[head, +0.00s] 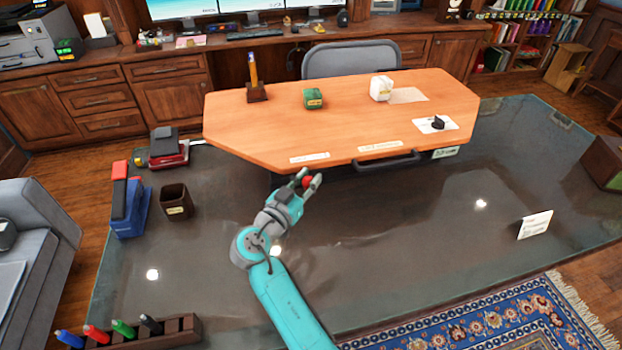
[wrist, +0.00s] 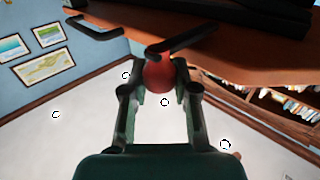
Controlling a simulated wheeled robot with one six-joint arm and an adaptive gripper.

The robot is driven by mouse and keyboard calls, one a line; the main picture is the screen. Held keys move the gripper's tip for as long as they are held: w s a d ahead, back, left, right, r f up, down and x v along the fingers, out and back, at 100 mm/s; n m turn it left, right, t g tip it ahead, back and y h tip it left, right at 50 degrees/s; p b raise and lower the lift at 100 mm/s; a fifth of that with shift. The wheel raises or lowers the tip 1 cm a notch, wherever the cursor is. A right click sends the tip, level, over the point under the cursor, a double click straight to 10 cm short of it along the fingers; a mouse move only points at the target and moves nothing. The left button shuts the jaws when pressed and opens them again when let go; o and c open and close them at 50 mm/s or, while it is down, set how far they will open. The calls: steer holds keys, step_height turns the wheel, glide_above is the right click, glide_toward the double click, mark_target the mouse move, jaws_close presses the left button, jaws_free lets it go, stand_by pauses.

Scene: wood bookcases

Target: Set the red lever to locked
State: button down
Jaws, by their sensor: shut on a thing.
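The red lever's round knob (wrist: 159,75) sits between the fingers of my gripper (wrist: 159,80) in the wrist view, and the gripper is shut on it. A dark lever arm (wrist: 185,40) runs from the knob up to the right, close under the wooden desk edge. In the head view a bit of the red knob (head: 308,182) shows at my gripper (head: 306,181), just in front of the orange wooden desk's front edge. The rest of the lever is hidden there. Two pale labels (head: 309,158) (head: 380,146) lie along that edge; their writing is too small to read.
The orange desktop (head: 350,115) holds a green box (head: 313,98), a white block (head: 381,88) and a black knob on a white plate (head: 437,124). A dark handle (head: 387,161) is on the desk front, right of my gripper. The glass surface (head: 400,230) is mostly clear.

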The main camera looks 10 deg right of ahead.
stand_by(0.5)
steer(key=c, duration=0.9)
jaws_free()
steer(key=shift+a, duration=0.1)
steer(key=shift+o, duration=0.2)
steer(key=v, duration=1.2)
steer(key=shift+a, duration=0.1)
